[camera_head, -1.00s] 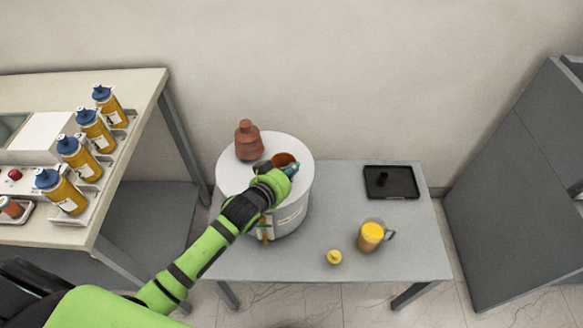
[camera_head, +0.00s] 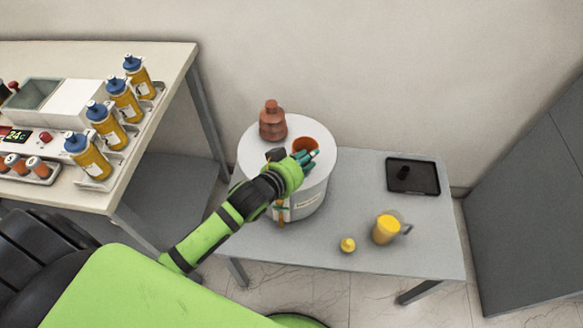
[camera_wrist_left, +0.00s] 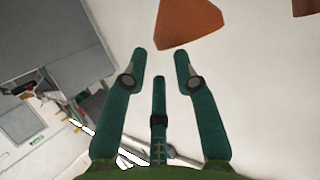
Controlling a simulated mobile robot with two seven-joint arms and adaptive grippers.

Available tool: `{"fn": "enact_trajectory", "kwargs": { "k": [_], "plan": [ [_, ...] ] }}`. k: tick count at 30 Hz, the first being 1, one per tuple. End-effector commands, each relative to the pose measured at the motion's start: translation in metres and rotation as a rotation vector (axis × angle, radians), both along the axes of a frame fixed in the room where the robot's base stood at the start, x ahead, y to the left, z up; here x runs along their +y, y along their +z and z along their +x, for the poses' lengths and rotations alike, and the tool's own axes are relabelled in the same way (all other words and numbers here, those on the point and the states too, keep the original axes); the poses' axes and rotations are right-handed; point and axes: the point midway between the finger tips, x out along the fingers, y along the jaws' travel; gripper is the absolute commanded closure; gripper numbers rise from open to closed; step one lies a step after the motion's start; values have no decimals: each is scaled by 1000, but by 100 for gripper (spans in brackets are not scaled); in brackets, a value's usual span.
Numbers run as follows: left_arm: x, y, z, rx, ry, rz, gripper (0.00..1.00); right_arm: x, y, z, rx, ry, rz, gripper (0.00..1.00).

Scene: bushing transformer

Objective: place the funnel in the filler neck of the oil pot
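The orange-brown funnel (camera_head: 306,144) is at the right side of the top of the white round oil pot (camera_head: 257,146), its wide mouth up. The filler neck cannot be made out, so I cannot tell whether the funnel sits in it. My left gripper (camera_head: 311,157) is at the funnel's near side, over the pot's front right rim. In the left wrist view the left gripper's fingers (camera_wrist_left: 161,58) are spread with nothing between them, and the funnel (camera_wrist_left: 190,20) is just beyond the fingertips. My right gripper is not in view.
A brown ribbed bushing (camera_head: 272,122) stands on the pot behind the funnel. On the grey table (camera_head: 350,190) are a yellow-filled jug (camera_head: 386,229), a small yellow piece (camera_head: 347,245) and a black tray (camera_head: 425,180). Several yellow bottles (camera_head: 88,157) stand on the left bench.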

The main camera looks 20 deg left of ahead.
Motion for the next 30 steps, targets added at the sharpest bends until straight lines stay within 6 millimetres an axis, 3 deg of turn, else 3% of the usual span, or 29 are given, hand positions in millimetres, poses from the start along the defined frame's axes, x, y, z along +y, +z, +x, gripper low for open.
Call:
{"fn": "enact_trajectory", "kwargs": {
  "k": [3,10,15,23,26,29,30],
  "plan": [
    [6,8,-25,2,0,1,71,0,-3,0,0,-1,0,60],
    [15,23,-61,2,1,1,71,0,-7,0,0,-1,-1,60],
    [18,30,-72,2,0,0,71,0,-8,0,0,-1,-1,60],
    [19,31,-74,1,1,1,71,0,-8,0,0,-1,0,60],
    [22,19,-74,19,7,8,71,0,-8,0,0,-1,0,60],
    [31,-20,-74,81,28,34,71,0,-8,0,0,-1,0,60],
    [37,-44,-76,119,39,49,71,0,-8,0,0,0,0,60]
  ]
}}
